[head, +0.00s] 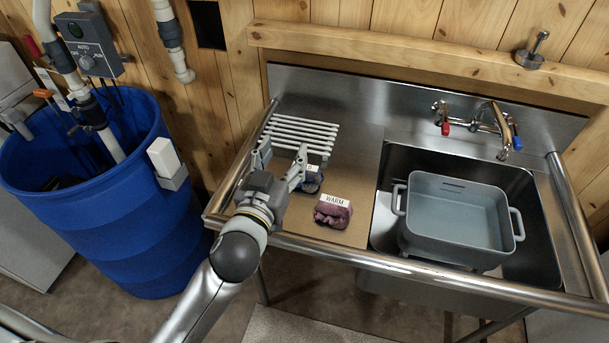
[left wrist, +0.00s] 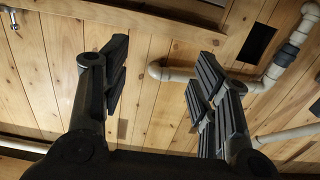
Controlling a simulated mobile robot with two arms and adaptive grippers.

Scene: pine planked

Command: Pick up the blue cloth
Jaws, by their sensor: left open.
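The blue cloth (head: 311,183) is a small dark blue bundle with a white tag on the steel drainboard (head: 355,165), just in front of the white slatted rack. Part of it is hidden behind a finger of my left gripper (head: 281,160). That gripper is open and empty, just left of the cloth in the head view; I cannot tell whether they touch. In the left wrist view, the spread fingers of my left gripper (left wrist: 158,88) have only wall between them, with no cloth in sight. My right gripper is not in view.
The white rack (head: 300,133) stands behind. A grey tub (head: 458,215) sits in the sink at right, under the tap (head: 490,122). A blue barrel (head: 120,215) stands at left. A steel rail (head: 400,262) edges the front.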

